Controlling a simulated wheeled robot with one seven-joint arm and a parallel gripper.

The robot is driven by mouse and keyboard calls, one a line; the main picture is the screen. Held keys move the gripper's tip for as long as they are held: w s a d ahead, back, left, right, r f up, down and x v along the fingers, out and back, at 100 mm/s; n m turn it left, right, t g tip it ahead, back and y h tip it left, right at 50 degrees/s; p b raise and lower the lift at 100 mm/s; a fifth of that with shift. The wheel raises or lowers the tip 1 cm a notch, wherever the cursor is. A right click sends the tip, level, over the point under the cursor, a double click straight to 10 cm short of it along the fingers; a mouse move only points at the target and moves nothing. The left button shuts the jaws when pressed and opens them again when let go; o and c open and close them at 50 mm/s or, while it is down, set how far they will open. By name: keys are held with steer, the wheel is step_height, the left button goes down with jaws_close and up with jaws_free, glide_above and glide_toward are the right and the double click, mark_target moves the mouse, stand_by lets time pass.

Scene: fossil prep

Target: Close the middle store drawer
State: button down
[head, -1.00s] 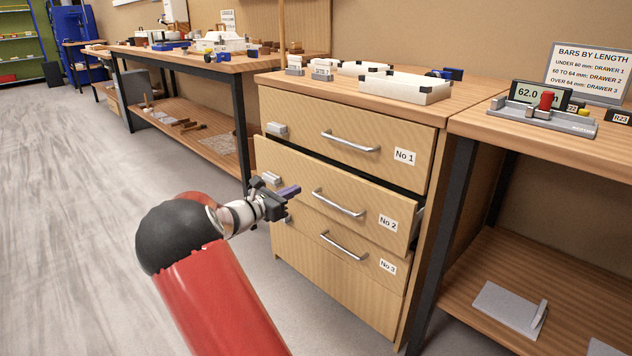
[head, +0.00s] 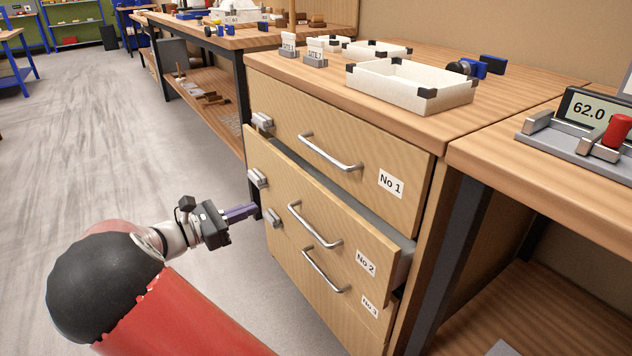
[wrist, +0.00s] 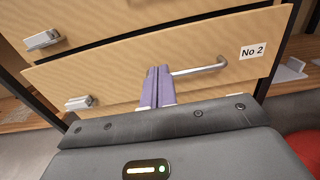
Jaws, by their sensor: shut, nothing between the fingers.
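The middle store drawer (head: 335,232), labelled No 2, stands partly out of the wooden cabinet, with a dark gap above its front. In the wrist view its front (wrist: 200,55) tilts across the picture, with its bar handle (wrist: 198,70) at the centre. My gripper (head: 252,210) is shut and empty, with purple fingers together, left of the drawer front in the head view.
Drawer No 1 (head: 345,165) above looks closed, and drawer No 3 (head: 325,290) is below. White trays (head: 400,88) stand on the cabinet top. A bench with a 62.0 gauge (head: 590,112) is at right. Open floor (head: 90,150) lies left.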

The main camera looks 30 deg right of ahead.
mark_target(310, 185)
steer(key=d, duration=1.4)
steer(key=shift+w, duration=0.2)
steer(key=shift+w+d+r, duration=0.1)
steer(key=shift+d, duration=2.05)
steer(key=shift+p, duration=0.35)
